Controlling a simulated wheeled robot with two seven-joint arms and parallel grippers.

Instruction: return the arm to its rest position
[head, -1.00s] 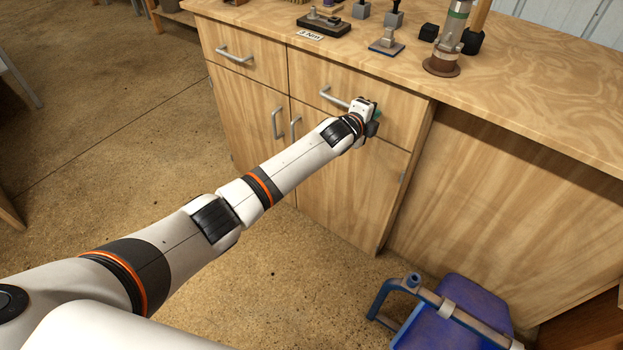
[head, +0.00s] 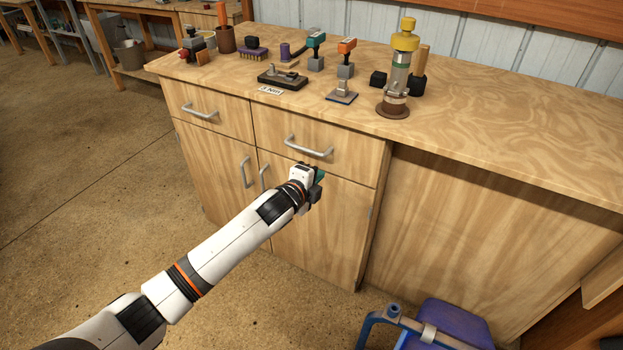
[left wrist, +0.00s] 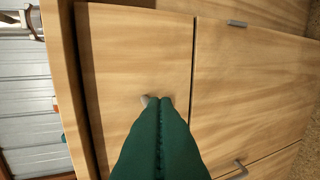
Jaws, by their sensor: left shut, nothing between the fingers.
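My left arm (head: 226,249) reaches in from the lower left of the head view. Its gripper (head: 318,180) is in front of the cabinet, just below the handle (head: 309,146) of the right-hand drawer in that view. In the left wrist view the green fingers (left wrist: 160,101) lie together with no gap and hold nothing. Their tips overlap a drawer handle there and hide most of it. I cannot tell how far the tips are from the drawer front. My right gripper is not in view.
The wooden cabinet (head: 218,170) has closed drawers and doors with protruding handles. Several tools stand on the bench top (head: 470,130), including a yellow-capped cylinder (head: 398,75). A blue chair (head: 452,322) is at the lower right. Open floor (head: 90,200) lies left of the cabinet.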

